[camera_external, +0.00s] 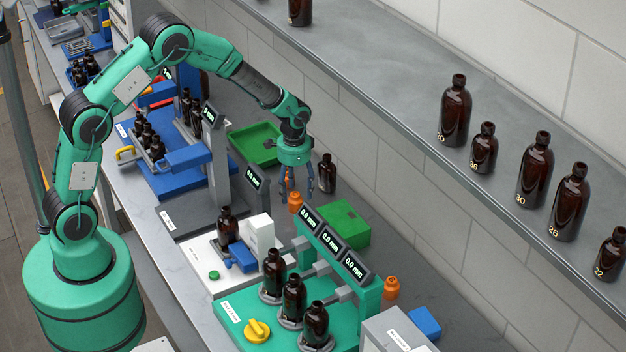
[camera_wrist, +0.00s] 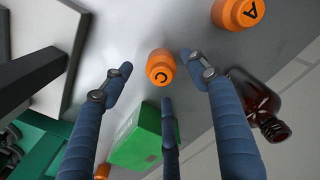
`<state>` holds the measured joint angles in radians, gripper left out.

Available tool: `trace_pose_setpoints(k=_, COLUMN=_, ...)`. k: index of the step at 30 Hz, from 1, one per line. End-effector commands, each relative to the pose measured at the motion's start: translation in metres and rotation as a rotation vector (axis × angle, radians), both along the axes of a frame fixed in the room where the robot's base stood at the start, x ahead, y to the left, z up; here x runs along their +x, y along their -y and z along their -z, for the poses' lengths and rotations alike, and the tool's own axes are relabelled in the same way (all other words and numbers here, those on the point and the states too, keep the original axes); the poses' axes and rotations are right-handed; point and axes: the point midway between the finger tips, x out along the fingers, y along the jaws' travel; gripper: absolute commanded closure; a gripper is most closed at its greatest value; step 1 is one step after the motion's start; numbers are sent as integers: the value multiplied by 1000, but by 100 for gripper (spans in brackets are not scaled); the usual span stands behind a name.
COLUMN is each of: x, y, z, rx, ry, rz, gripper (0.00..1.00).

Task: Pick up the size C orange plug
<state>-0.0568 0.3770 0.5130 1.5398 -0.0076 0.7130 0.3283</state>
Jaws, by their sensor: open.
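The orange plug marked C (camera_wrist: 160,66) stands on the grey bench in the wrist view, between and just beyond my open fingers. My gripper (camera_wrist: 155,80) points down over it, with its blue fingers spread around it and apart from it. In the external view my gripper (camera_external: 300,184) hangs above the bench, and an orange plug (camera_external: 295,201) shows below its fingers. A second orange plug, marked A (camera_wrist: 238,12), is at the top right of the wrist view. Another orange plug (camera_wrist: 103,171) shows at the lower left, its letter not readable.
A green box (camera_external: 343,224) stands close to my fingers. An amber bottle (camera_external: 327,173) is right beside my gripper. A green tray (camera_external: 256,145) lies behind. An orange plug (camera_external: 391,287) stands at the right.

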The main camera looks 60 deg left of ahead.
Motion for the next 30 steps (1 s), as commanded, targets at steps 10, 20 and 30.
trace_pose_setpoints(k=10, x=1, y=-1, z=39, rx=0, ry=-2, rz=0, gripper=41)
trace_pose_setpoints(k=20, x=1, y=-1, z=46, rx=0, ry=0, rz=0, gripper=41)
trace_pose_setpoints(k=30, x=1, y=-1, z=46, rx=0, ry=0, rz=0, gripper=41)
